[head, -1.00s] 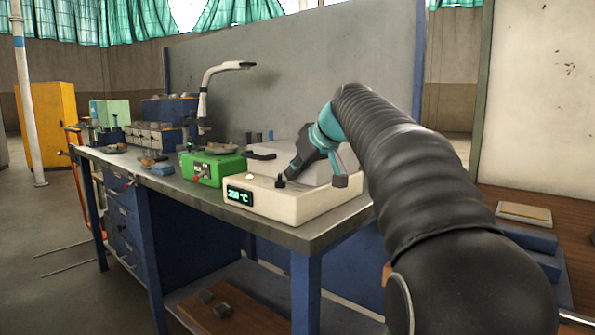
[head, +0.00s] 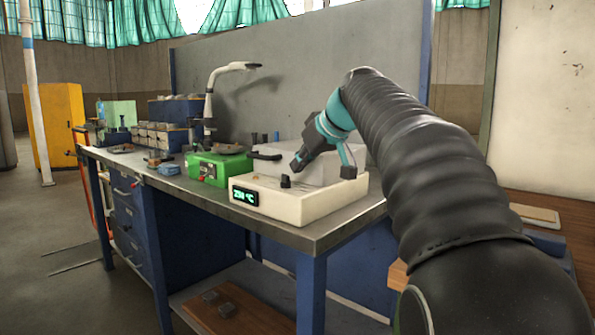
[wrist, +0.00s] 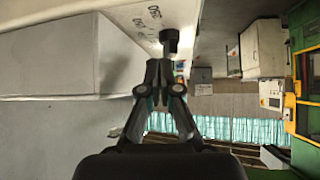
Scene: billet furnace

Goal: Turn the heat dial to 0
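The heat dial (head: 286,181) is a small black knob on top of the cream furnace base (head: 310,205). It also shows in the wrist view (wrist: 169,38), beside dark printed numbers on the cream surface. The front display (head: 245,196) shows green digits in °C, starting with 2; I cannot read the rest surely. My gripper (head: 297,167) is above and to the right of the dial, tilted down toward it, apparently with a small gap. In the wrist view my gripper (wrist: 160,68) has its fingertips close together, just short of the dial, with nothing visibly held.
The grey furnace block (head: 275,158) with a black handle stands behind the dial. A green device (head: 218,166) and a white lamp arm (head: 209,100) are to the left on the workbench (head: 318,238). A grey panel (head: 330,85) stands behind.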

